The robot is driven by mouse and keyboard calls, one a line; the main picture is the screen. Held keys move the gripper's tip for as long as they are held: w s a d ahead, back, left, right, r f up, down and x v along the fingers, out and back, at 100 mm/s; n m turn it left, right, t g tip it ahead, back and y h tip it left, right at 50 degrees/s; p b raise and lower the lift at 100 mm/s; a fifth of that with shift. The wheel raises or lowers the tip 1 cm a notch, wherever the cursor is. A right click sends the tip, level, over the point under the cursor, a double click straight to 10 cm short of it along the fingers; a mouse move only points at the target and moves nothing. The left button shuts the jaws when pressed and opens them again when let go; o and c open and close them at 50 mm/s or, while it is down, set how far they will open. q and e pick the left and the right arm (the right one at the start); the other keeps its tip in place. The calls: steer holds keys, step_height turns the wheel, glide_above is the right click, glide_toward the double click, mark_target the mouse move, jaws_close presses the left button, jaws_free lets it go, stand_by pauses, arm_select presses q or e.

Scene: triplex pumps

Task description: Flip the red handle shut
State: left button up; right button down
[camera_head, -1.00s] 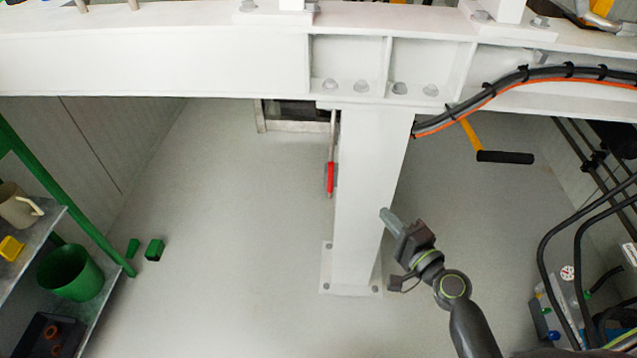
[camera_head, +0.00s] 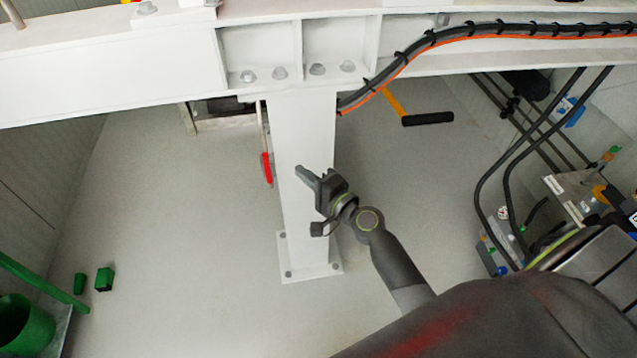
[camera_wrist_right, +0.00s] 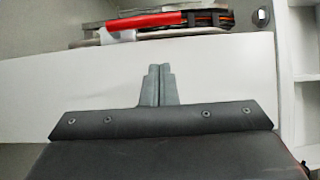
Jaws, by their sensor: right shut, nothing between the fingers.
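The red handle (camera_head: 267,168) hangs at the left side of the white post, at the lower end of a thin grey rod. In the right wrist view the red handle (camera_wrist_right: 145,22) lies across the upper part of the picture, beyond the fingertips. My right gripper (camera_head: 301,171) is in front of the white post, to the right of the red handle and apart from it. In the right wrist view its fingers (camera_wrist_right: 156,70) are together with nothing between them. My left gripper is not in view.
The white post (camera_head: 306,130) stands under a white beam (camera_head: 100,75). Black cables with an orange line (camera_head: 430,40) run along the beam. A yellow lever with a black grip (camera_head: 427,118) sticks out right of the post.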

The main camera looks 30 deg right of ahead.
mark_target(268, 169)
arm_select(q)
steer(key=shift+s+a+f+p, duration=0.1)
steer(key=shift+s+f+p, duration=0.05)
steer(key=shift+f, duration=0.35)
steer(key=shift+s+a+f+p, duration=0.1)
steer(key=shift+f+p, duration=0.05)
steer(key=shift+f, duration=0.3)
arm_select(e)
steer(key=w+a, duration=0.4)
steer(key=shift+a, duration=0.15)
